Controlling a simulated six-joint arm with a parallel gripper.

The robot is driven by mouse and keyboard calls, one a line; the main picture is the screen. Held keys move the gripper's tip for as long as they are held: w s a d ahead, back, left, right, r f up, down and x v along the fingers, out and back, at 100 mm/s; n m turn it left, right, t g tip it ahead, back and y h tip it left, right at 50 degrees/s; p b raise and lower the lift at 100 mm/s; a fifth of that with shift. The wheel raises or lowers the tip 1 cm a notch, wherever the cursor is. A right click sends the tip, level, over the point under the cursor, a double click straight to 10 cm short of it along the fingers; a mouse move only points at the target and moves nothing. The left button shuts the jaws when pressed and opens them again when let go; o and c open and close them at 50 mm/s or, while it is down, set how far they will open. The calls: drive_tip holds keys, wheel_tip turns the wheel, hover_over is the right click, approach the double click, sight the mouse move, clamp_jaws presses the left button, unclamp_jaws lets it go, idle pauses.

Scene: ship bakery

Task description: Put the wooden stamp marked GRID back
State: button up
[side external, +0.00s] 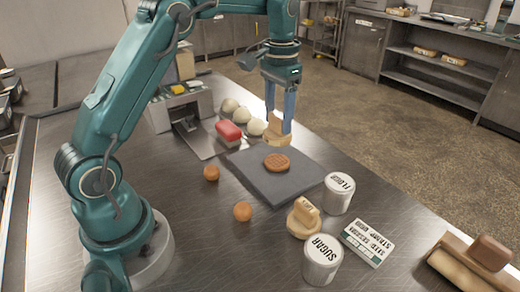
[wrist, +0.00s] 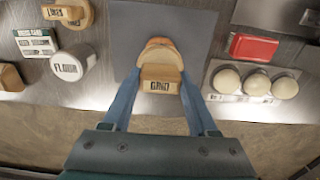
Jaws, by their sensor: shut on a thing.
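My gripper (side external: 279,120) is shut on the wooden stamp marked GRID (side external: 277,132), holding it by its block-shaped handle. In the wrist view the stamp (wrist: 160,85) sits between my fingers (wrist: 160,78), with its label facing the camera. It hangs over the far right part of the dark grey slab (side external: 268,186). A round brown biscuit with a grid pattern (side external: 277,162) lies on the slab, apart from the stamp in the side view. Another wooden stamp (side external: 304,218) stands near the slab's front corner; its label seems to read LINES in the wrist view (wrist: 67,13).
A flour tin (side external: 338,194), a sugar tin (side external: 322,260) and a stamp card (side external: 366,242) stand near the second stamp. A red-topped block (side external: 229,132) and pale dough balls (side external: 229,105) lie behind the slab. A wooden piece (side external: 470,264) is at right.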

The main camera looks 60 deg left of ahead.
drive_tip(key=shift+s+d+f, duration=0.15)
drive_tip(key=shift+s, duration=0.3)
drive_tip(key=s+d+r, duration=0.2)
drive_tip(key=s+d, duration=0.2)
drive_tip(key=s, duration=0.9)
drive_tip(key=shift+s+d+f, duration=0.1)
drive_tip(key=shift+d+f, duration=1.65)
drive_tip(key=shift+d, duration=0.3)
drive_tip(key=shift+s+d+f, duration=0.1)
drive_tip(key=shift+d+f, duration=1.65)
drive_tip(key=shift+d, duration=0.25)
drive_tip(key=shift+d+f, duration=1.75)
drive_tip(key=shift+d, duration=0.3)
drive_tip(key=shift+f, duration=0.1)
drive_tip(key=o, duration=1.3)
drive_tip(key=shift+c, duration=0.2)
